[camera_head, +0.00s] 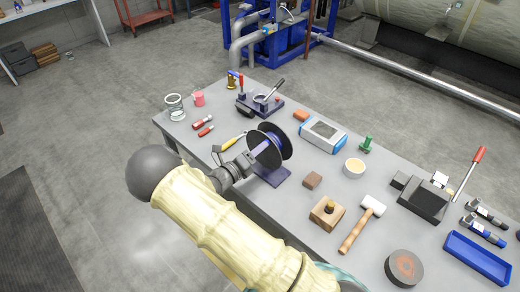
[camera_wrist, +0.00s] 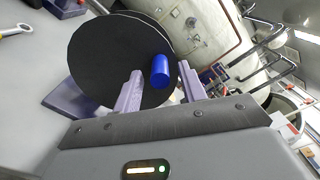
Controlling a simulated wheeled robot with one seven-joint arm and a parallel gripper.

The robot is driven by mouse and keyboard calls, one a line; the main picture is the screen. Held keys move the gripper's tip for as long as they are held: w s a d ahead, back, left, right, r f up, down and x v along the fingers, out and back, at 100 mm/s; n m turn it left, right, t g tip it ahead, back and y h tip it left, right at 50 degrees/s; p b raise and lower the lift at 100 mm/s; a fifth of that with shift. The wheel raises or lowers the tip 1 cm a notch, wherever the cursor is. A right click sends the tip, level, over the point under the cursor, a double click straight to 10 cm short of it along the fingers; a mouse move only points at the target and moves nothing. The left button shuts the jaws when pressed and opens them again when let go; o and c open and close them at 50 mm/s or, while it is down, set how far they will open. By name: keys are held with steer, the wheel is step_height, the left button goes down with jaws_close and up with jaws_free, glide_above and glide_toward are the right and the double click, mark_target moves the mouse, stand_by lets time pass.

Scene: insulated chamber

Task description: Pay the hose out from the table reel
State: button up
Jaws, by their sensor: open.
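The table reel (camera_head: 283,148) stands upright on a purple base (camera_head: 272,175) near the table's front edge, with black round flanges. My gripper (camera_head: 254,153) is at the left side of the reel. In the wrist view the reel's black flange (camera_wrist: 105,60) fills the upper left, and a blue cylindrical knob (camera_wrist: 160,70) sticks out from it. The two purple-grey fingers of my gripper (camera_wrist: 160,85) are open, one on each side of the knob. I cannot tell whether they touch it. A yellow hooked end (camera_head: 234,139) lies left of the reel; I cannot tell whether it belongs to the hose.
The grey table (camera_head: 290,210) holds a mallet (camera_head: 362,224), a wooden block (camera_head: 327,212), a blue-and-white box (camera_head: 323,133), a cup (camera_head: 354,167) and a blue tray (camera_head: 478,258). Red-handled tools (camera_head: 204,125) lie left of the reel. Bare tabletop shows between these things.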

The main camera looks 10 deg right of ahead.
steer(key=b+v, duration=0.4)
steer(key=v, duration=1.2)
steer(key=s+d+f+m+g+y, duration=0.1)
steer(key=s+d+m+g+y, duration=0.25)
steer(key=d+m+g, duration=0.45)
steer(key=s+d+m+g+y, duration=0.2)
steer(key=s+d+m+g, duration=0.25)
steer(key=d+m, duration=0.35)
steer(key=s+d+r+m+t+y, duration=0.1)
steer(key=s+r+m+t+y, duration=0.1)
steer(key=m, duration=0.8)
steer(key=s+d+r+m+t+y, duration=0.1)
steer(key=s+r+m+t+y, duration=0.1)
steer(key=m+y, duration=0.4)
step_height(320, 180, up, 2)
steer(key=s+m, duration=0.1)
steer(key=m, duration=0.4)
steer(key=shift+d+r+y, duration=0.15)
steer(key=shift+d+y, duration=0.05)
steer(key=shift+y, duration=0.15)
steer(key=shift+s, duration=0.1)
steer(key=shift+c, duration=0.5)
